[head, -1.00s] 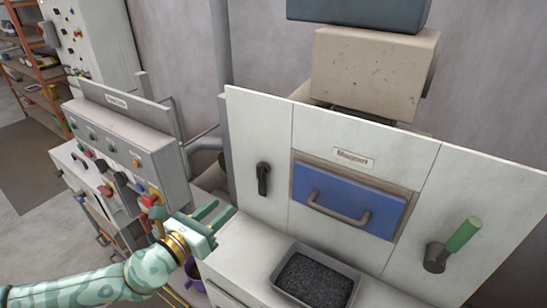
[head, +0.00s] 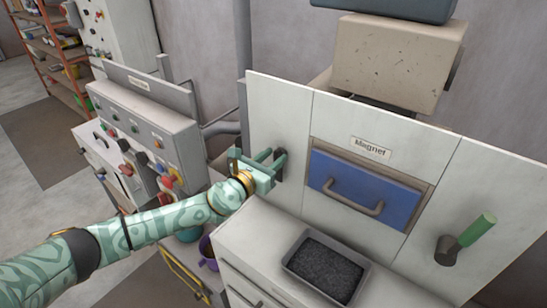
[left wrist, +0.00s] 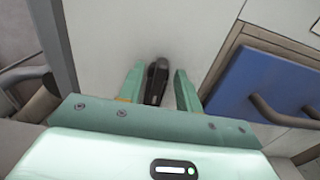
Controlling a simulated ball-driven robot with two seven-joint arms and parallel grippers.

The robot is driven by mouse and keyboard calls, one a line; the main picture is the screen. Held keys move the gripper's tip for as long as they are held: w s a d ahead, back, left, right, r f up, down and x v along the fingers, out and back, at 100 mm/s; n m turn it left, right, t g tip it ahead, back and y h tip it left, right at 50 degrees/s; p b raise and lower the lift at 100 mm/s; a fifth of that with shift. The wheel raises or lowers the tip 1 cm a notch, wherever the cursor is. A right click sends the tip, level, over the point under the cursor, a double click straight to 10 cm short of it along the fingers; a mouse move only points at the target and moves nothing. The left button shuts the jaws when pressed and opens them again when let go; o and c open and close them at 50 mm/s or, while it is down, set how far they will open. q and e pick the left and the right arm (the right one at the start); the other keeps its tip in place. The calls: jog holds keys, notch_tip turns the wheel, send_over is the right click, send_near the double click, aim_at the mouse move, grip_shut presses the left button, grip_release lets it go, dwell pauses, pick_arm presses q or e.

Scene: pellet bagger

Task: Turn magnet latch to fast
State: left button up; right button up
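The magnet latch is a small black handle (head: 279,165) on the white front panel, left of the blue magnet drawer (head: 364,190). In the left wrist view the latch (left wrist: 156,82) stands upright between my two fingers, with a gap on its right side; on its left it is close to the finger. My left gripper (head: 270,160) is open at the panel, its fingers on either side of the latch. It also shows in the left wrist view (left wrist: 157,90). The gripper partly hides the latch in the head view. My right gripper is not in view.
A tray of dark pellets (head: 325,268) sits on the white ledge below the drawer. A green-handled lever (head: 466,239) sticks out at the right of the panel. A control box with knobs (head: 150,130) stands at the left. A purple mug (head: 207,250) is below my arm.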

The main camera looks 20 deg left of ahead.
pick_arm(q)
jog(key=shift+w+d, duration=0.15)
jog(key=shift+w, duration=0.15)
grip_shut()
